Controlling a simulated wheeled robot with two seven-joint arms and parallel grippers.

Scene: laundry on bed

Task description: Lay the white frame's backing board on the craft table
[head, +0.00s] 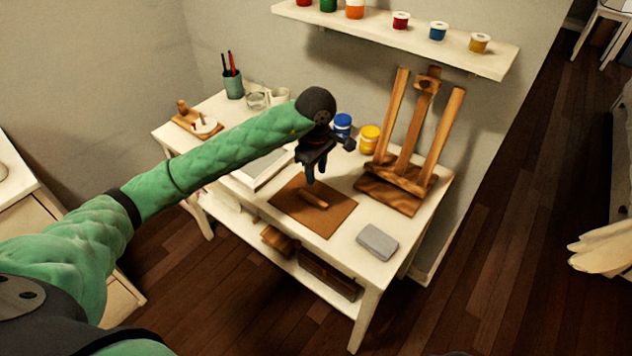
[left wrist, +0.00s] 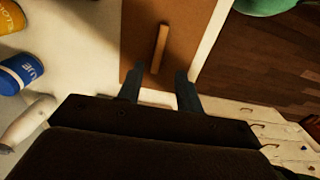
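The backing board (head: 330,216) is a flat brown rectangle with a narrow wooden strip (head: 313,198) standing out from its face. It lies flat on the white craft table (head: 415,217), and it also shows in the left wrist view (left wrist: 188,35). A white frame (head: 250,180) lies beside it to the left, partly hidden by my arm. My left gripper (head: 316,176) points down above the far part of the board. Its two fingers (left wrist: 158,76) are apart with nothing between them, and the strip shows just beyond them. My right gripper is not in view.
Blue (head: 342,126) and yellow (head: 369,139) paint jars and a wooden easel (head: 402,190) stand behind the board. A grey block (head: 377,242) lies at the right. A pencil cup (head: 232,86) stands at the back left. A shelf (head: 420,46) with paint jars hangs above.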

